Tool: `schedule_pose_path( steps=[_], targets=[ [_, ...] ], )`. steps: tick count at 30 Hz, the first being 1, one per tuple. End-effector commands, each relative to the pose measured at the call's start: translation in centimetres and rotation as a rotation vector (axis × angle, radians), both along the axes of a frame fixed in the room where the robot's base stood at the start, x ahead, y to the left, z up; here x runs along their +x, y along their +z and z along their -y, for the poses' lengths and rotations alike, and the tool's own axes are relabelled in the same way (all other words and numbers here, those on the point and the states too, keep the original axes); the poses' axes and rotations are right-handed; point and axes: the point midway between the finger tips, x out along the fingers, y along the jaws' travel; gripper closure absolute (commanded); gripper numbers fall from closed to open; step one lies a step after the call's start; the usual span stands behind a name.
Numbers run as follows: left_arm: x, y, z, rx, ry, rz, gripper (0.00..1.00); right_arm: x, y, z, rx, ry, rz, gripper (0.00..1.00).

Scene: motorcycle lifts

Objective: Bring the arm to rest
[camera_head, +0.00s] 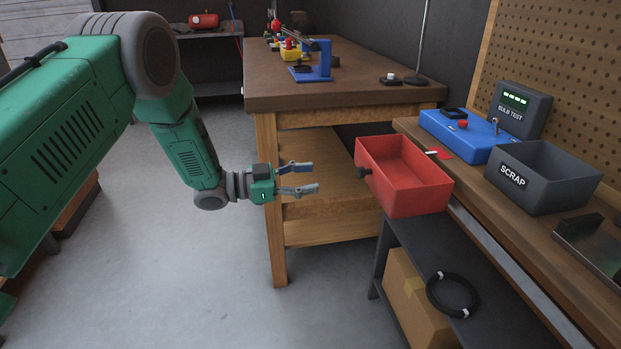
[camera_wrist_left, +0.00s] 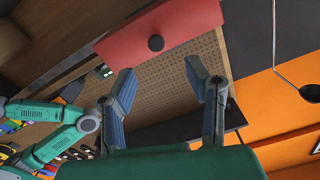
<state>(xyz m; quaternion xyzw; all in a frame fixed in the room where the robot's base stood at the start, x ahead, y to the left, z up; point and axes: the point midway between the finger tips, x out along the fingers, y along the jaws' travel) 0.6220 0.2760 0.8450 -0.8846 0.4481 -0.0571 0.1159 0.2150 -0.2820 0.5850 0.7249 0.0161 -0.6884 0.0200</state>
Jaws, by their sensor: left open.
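My left arm (camera_head: 185,140) reaches in from the left in the head view. Its gripper (camera_head: 314,177) is open and empty, with its fingers pointing right. The gripper is in front of the wooden workbench and left of a red drawer (camera_head: 415,200), apart from its black knob (camera_head: 363,173). The drawer is open and juts out past the right bench's edge; its inside looks empty. In the wrist view the two open fingers (camera_wrist_left: 159,66) have nothing between them, and the red drawer front (camera_wrist_left: 185,20) with its knob is beyond them. My right gripper does not show.
The right bench holds a blue bulb tester (camera_head: 460,135) and a grey scrap bin (camera_head: 545,185). Below it are a cardboard box (camera_head: 405,300) and a black coil (camera_head: 432,290). The wooden workbench (camera_head: 300,90) stands behind the gripper. The floor (camera_head: 200,290) below the arm is clear.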

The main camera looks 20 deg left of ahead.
Motion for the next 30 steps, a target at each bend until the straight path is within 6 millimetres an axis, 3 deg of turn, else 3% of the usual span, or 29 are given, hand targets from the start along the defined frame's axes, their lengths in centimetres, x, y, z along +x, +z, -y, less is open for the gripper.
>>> schedule_pose_path(
  steps=[7,10,13,16,20,24,27,30],
  targets=[
    [0.0,-0.1,-0.1,-0.002,0.001,0.0,0.56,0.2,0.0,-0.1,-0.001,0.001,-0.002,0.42],
    [-0.2,-1.0,0.2,-0.003,0.027,-0.031,0.56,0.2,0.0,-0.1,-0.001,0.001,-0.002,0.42],
    [-1.1,-4.4,1.2,0.001,0.121,-0.148,0.56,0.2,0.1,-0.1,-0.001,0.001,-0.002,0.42],
    [-3.9,-10.0,2.2,0.03,0.274,-0.349,0.56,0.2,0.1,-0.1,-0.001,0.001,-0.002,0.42],
    [-10.5,-17.5,2.6,0.118,0.467,-0.651,0.56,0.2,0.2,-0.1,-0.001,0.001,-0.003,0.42],
    [-19.7,-23.0,2.1,0.243,0.632,-0.951,0.56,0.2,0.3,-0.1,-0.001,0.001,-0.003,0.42],
    [-26.7,-25.1,1.4,0.343,0.727,-1.14,0.56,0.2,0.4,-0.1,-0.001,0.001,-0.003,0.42],
    [-32.8,-25.9,0.6,0.434,0.803,-1.293,0.56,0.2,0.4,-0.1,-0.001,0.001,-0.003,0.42]
  ],
)
